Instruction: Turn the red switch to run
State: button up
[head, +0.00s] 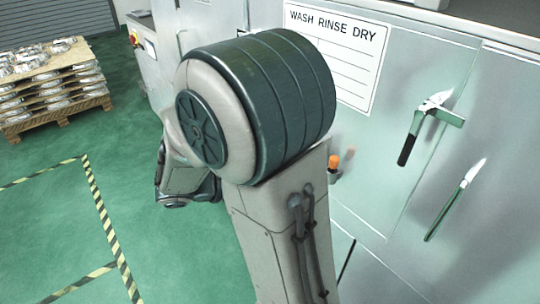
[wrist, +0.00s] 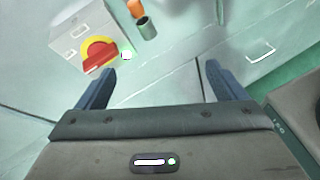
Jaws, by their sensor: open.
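The red switch (wrist: 97,58) sits on a yellow round plate on a pale grey box (wrist: 82,30) in the wrist view, at upper left. Its red handle lies slanted in the picture; I cannot read any position marks. My gripper (wrist: 160,68) is open and empty, with two blue fingers apart. The left fingertip appears just below the switch in the picture; I see no contact. In the head view my own arm covers the middle, and I cannot make out the switch on the box there.
An orange-topped fitting (head: 334,162) stands out from the pale cabinet front, and shows near the switch box in the wrist view (wrist: 136,9). Door handles (head: 422,125) project at right. A pallet of castings (head: 50,85) stands far left. Green floor at left is clear.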

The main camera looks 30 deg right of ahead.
jog(key=w+f+n+t+h+b, duration=0.35)
jog(key=w+n+h, duration=0.2)
jog(key=w, duration=0.25)
jog(key=d+p, duration=0.2)
jog(key=d, duration=1.1)
jog(key=shift+w+f+n+y, duration=0.2)
jog(key=shift+w+n+y, duration=0.15)
jog(key=shift+w+n, duration=0.1)
jog(key=c, duration=1)
